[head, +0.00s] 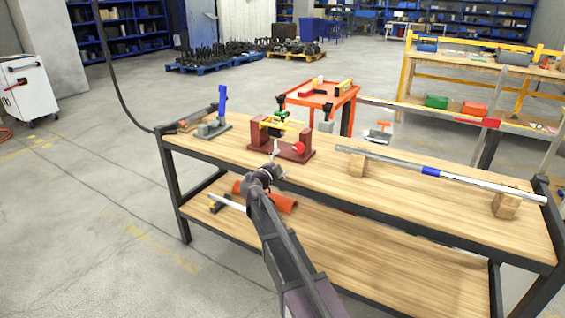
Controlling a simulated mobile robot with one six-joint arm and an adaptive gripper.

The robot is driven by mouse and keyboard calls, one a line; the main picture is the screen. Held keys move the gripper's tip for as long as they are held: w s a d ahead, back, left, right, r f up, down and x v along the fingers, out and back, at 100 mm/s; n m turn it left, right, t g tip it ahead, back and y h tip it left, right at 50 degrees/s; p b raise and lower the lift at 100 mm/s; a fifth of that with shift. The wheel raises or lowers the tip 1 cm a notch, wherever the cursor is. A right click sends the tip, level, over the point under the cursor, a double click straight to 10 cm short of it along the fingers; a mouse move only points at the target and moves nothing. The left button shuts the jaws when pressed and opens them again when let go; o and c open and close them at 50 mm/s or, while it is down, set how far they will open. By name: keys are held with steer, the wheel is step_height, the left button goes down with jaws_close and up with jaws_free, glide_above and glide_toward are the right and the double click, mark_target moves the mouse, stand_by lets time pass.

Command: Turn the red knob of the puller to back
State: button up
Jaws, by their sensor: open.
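The puller (307,137) stands toward the back left of the workbench. It looks like a dark red base with two upright blocks and a yellow bar (291,126) across them, with green parts above. A small bright red round knob (299,147) shows at its front, right of the middle. My arm hides part of the bench in front.
A blue-handled tool (222,101) stands on a grey base to the left. A long metal pipe (397,165) rests on wooden blocks (506,206) to the right. An orange-red cart (321,97) stands behind the bench. The bench top (400,205) before the pipe is clear.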

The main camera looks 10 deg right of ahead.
mark_target(297, 148)
steer(key=m, duration=0.8)
steer(key=s+m, duration=0.1)
steer(key=m, duration=1.5)
steer(key=shift+s+a+r, duration=0.2)
steer(key=shift+s+a, duration=0.1)
steer(key=shift+s, duration=0.05)
steer(key=x, duration=1.3)
steer(key=shift+w+d, duration=0.25)
steer(key=shift+w, duration=0.1)
steer(key=c, duration=1.1)
